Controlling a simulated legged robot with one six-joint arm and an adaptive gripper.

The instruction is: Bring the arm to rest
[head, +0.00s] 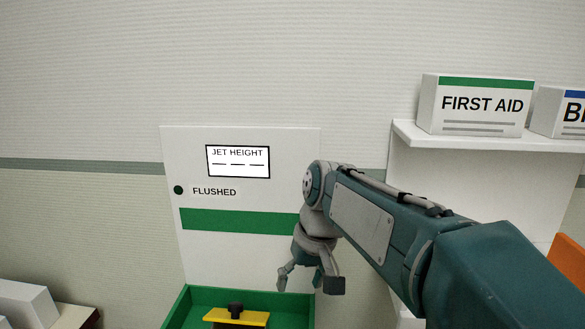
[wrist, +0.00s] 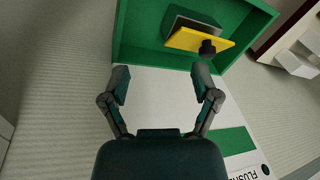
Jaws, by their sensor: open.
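My gripper (head: 309,284) hangs from the teal arm in front of the white panel (head: 230,258), above the right part of the green basin (head: 178,308). In the wrist view my gripper (wrist: 167,88) is open, with its two fingers apart and nothing between them. The green basin (wrist: 128,36) lies beyond the fingertips in that view. A yellow plate (head: 224,316) with a black knob (head: 235,309) is in the basin. The yellow plate (wrist: 186,40) also shows in the wrist view, apart from the fingers.
The panel has a JET HEIGHT display (head: 238,161) and a dark dot (head: 178,190) beside FLUSHED. A white shelf (head: 480,144) at right holds a FIRST AID box (head: 476,106) and another box (head: 560,112). An orange object (head: 568,262) is at the right edge, white boxes (head: 25,305) at lower left.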

